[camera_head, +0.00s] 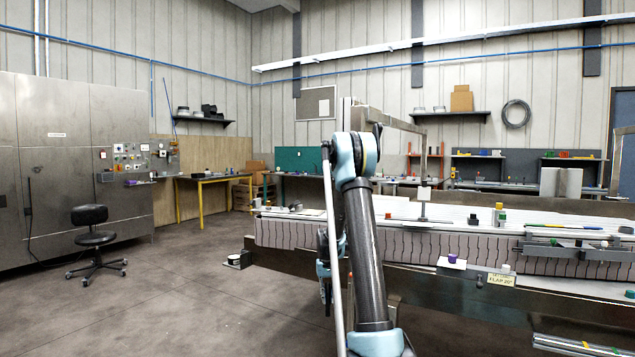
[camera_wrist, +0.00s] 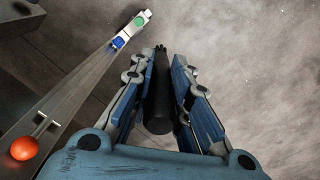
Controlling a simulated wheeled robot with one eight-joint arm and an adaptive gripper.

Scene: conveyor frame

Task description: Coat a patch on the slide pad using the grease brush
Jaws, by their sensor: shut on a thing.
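In the wrist view my gripper (camera_wrist: 164,58) is shut on a dark, slim cylindrical thing (camera_wrist: 158,105), which looks like the grease brush by its handle. The grey floor lies beyond the fingers. I cannot pick out the slide pad for sure in either view.
In the wrist view a metal ledge (camera_wrist: 72,93) at left carries a red-orange ball (camera_wrist: 24,148), a blue piece (camera_wrist: 118,43) and a green round piece (camera_wrist: 139,21). A purple-topped piece (camera_head: 452,259) sits at the conveyor's front. Floor at left is open, beyond a black chair (camera_head: 95,238).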

